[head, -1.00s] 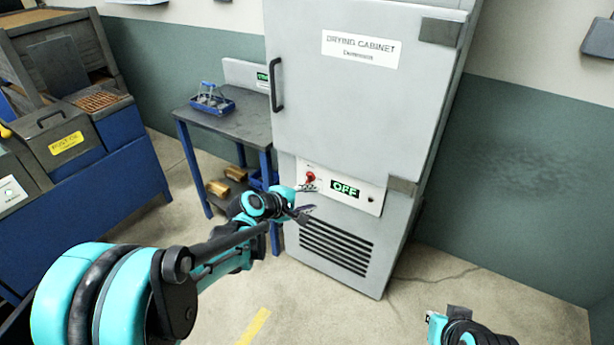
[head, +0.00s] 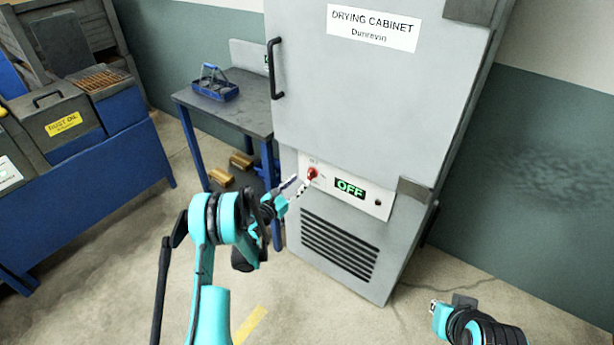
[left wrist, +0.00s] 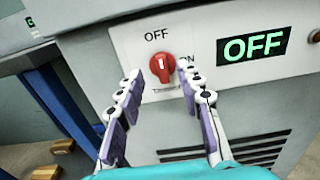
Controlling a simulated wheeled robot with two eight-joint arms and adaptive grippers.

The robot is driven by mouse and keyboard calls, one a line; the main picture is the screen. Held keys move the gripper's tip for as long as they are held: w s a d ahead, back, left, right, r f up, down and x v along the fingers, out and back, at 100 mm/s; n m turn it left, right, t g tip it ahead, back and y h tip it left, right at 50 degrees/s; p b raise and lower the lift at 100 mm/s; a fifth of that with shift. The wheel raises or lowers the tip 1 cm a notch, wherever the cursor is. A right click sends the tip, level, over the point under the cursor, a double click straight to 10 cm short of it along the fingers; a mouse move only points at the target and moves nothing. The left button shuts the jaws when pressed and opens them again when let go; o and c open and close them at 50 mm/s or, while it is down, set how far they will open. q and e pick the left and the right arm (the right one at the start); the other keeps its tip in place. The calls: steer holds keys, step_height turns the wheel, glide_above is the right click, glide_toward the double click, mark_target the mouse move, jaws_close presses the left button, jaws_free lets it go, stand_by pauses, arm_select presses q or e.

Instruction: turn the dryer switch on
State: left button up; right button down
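The dryer switch is a red rotary knob (head: 312,173) on the white control panel low on the drying cabinet (head: 360,90). In the left wrist view the knob (left wrist: 162,67) has its white mark upright, toward the OFF label, with ON at its right. The green display (head: 349,188) reads OFF. My left gripper (head: 297,187) is open just in front of the panel. In the left wrist view its fingers (left wrist: 158,84) stand apart on either side below the knob, with nothing between them; contact is not visible. My right gripper (head: 436,307) is low at the right, only partly in view.
A small table (head: 242,110) with a blue carrier (head: 214,84) stands left of the cabinet. A vent grille (head: 338,246) lies under the panel. Floor in front is clear.

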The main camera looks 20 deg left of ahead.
mark_target(309, 173)
arm_select(q)
steer(key=b+x, duration=0.1)
steer(key=x, duration=0.3)
steer(key=shift+w+d+f, duration=0.1)
steer(key=shift+w+f, duration=0.05)
steer(key=shift+w+d, duration=0.2)
steer(key=shift+w, duration=0.45)
jaws_close()
